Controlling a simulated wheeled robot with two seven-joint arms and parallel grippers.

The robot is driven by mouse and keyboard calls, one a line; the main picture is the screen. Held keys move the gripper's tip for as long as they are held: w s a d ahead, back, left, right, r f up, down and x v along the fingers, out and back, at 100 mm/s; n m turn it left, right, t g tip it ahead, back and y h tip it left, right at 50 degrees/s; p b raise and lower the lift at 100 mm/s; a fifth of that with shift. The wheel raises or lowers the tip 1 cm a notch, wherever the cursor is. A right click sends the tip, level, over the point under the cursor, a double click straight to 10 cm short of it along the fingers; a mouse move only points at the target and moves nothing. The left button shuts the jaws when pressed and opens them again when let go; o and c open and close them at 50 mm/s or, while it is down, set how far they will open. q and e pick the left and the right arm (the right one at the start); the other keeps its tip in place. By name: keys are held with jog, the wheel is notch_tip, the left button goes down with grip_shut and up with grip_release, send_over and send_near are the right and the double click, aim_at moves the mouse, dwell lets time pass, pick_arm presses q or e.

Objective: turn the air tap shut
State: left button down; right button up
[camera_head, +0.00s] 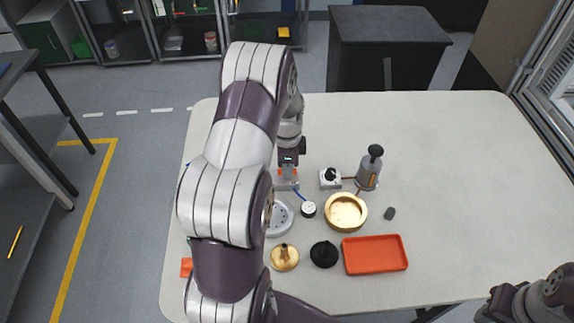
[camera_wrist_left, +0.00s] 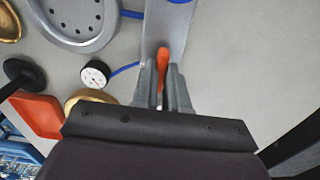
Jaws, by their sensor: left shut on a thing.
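The air tap's orange lever (camera_wrist_left: 163,58) stands between the fingertips of my left gripper (camera_wrist_left: 164,75) in the left wrist view. The fingers are shut on it. The grey tap body (camera_wrist_left: 166,25) lies just beyond, with blue hose at it. In the head view my left gripper (camera_head: 288,172) reaches down to the tap near the table's left middle, and a little orange shows beside the fingers. The gripper hides part of the lever. A blue hose (camera_wrist_left: 124,70) runs towards a small white gauge (camera_wrist_left: 95,73). My right gripper is not in view; only part of my right arm shows.
A grey round plate with holes (camera_wrist_left: 75,15) lies close to the tap. A brass ring (camera_head: 346,211), black cap (camera_head: 324,254), brass part (camera_head: 284,257) and orange tray (camera_head: 375,254) lie nearby. A grey upright fixture (camera_head: 369,168) stands right. The table's right side is clear.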

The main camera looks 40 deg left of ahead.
pick_arm(q)
jog(key=shift+w+r, duration=0.1)
jog(key=c, duration=1.2)
grip_release()
jog(key=shift+o, duration=0.2)
jog(key=shift+r, duration=0.3)
notch_tip(320, 180, up, 12)
jog(key=b, duration=0.1)
